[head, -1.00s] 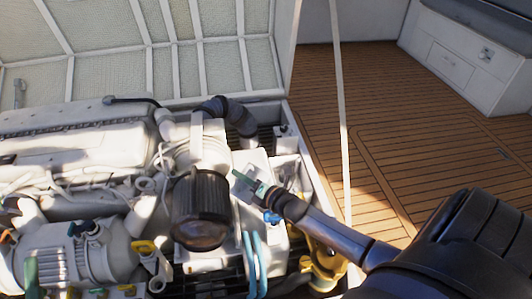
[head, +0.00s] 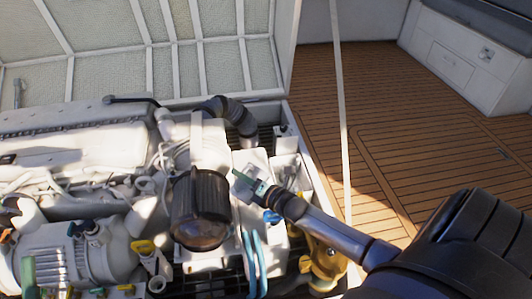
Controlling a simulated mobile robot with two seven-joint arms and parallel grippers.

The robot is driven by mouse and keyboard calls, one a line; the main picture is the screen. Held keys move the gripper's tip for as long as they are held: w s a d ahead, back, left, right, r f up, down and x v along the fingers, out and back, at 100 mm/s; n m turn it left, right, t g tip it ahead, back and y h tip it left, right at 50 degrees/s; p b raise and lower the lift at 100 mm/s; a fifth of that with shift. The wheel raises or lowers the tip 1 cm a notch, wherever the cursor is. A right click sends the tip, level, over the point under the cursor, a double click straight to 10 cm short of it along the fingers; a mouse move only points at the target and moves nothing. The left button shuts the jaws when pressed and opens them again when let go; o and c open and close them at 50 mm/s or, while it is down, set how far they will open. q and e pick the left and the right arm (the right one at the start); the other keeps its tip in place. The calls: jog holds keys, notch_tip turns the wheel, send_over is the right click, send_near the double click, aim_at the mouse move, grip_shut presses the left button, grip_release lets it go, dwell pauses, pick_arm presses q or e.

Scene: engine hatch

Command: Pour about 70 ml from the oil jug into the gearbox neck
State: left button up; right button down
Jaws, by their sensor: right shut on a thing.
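A dark ribbed round vessel (head: 199,208), which I take for the oil jug, shows over the middle of the engine, tilted, with a paler brownish round end low and towards me. My right gripper (head: 247,183) comes in from the lower right, at the vessel's right side, and is shut. The exact grip is too small to make out. A white open-ended pipe (head: 156,266) stands below and left of the vessel; I cannot tell whether it is the gearbox neck. No oil stream is visible. My left gripper is not in view.
The white engine (head: 75,145) fills the left, with a black corrugated hose (head: 233,112) behind the vessel. A thin pale post (head: 341,110) rises beside the hatch. The wooden deck (head: 420,130) is clear.

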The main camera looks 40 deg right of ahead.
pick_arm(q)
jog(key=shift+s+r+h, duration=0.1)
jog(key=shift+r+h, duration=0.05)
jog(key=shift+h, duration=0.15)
pick_arm(e)
jog(key=shift+r, duration=0.1)
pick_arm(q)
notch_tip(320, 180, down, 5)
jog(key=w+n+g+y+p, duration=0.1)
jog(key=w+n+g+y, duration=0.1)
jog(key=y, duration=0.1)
pick_arm(e)
jog(key=shift+s+a+r+n+h, duration=0.15)
jog(key=shift+a+r+n+h, duration=0.15)
jog(key=shift+a+r+n, duration=0.25)
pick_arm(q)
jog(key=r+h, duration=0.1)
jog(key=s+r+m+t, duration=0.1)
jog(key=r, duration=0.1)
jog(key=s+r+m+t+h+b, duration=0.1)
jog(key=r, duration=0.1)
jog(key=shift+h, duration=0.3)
pick_arm(e)
jog(key=shift+s+a+f+n+t+h, duration=0.15)
jog(key=shift+a+f+n, duration=0.1)
jog(key=shift+n, duration=0.3)
jog(key=shift+a+f+n+t+h, duration=0.15)
jog(key=shift+f+n, duration=0.1)
jog(key=shift+n, duration=0.25)
